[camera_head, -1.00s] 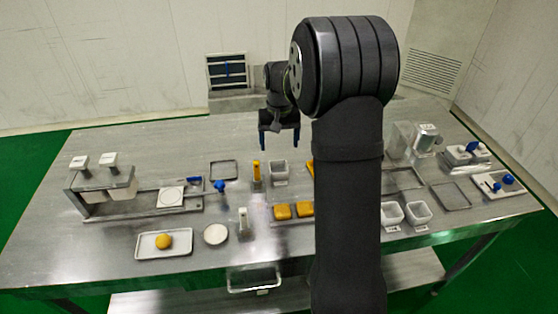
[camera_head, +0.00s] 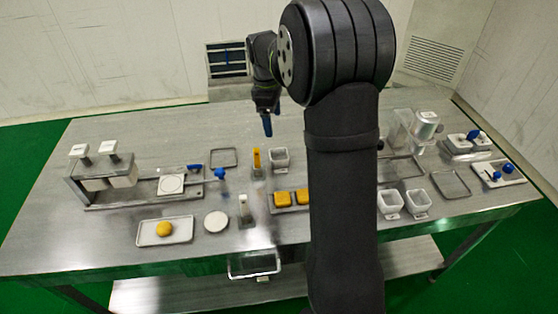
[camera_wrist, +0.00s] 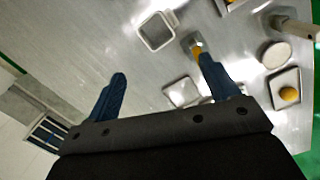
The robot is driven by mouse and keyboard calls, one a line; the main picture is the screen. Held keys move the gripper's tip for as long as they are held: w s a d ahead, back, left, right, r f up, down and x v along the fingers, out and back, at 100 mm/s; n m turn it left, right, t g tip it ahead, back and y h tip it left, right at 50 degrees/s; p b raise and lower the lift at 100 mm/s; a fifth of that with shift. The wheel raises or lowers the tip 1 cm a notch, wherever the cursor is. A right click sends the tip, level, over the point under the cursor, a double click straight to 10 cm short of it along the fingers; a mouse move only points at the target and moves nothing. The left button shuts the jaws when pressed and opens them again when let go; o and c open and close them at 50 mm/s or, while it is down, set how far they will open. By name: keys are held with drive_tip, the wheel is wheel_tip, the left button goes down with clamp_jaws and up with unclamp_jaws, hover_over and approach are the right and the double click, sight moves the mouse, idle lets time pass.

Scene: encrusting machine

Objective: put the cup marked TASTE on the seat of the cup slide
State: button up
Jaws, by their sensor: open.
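My gripper (camera_head: 267,124) is open and empty above the back of the table. Its two blue fingers stand apart in the wrist view (camera_wrist: 165,85). Two more pale cups, one on the left (camera_head: 390,204) and one on the right (camera_head: 418,203), stand right of my arm with small labels. I cannot read TASTE on any cup. A rail at the left carries a white plate with a ring (camera_head: 171,184), perhaps the cup slide's seat.
A two-capped device (camera_head: 104,172) stands over the rail's left end. The yellow upright (camera_head: 257,163), a tray with a yellow ball (camera_head: 165,230) and a white disc (camera_head: 216,221) are nearby. A flat frame (camera_head: 223,157) lies at the back. My arm hides part of the table.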

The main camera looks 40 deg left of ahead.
drive_tip(key=r+n, duration=0.1)
drive_tip(key=n, duration=0.3)
approach(279, 154)
drive_tip(key=s+d+f, duration=0.2)
drive_tip(key=s, duration=0.1)
drive_tip(key=shift+f, duration=0.2)
drive_tip(key=shift+w+d+f, duration=0.1)
drive_tip(key=shift+w+f, duration=0.1)
drive_tip(key=shift+f, duration=0.65)
drive_tip(key=shift+w+f, duration=0.2)
drive_tip(key=shift+f, duration=0.65)
drive_tip(key=shift+w+d+f, duration=0.1)
drive_tip(key=shift+w+f, duration=0.1)
drive_tip(key=shift+f, duration=0.65)
drive_tip(key=c, duration=1.1)
drive_tip(key=shift+r, duration=0.1)
drive_tip(key=shift+c, duration=0.2)
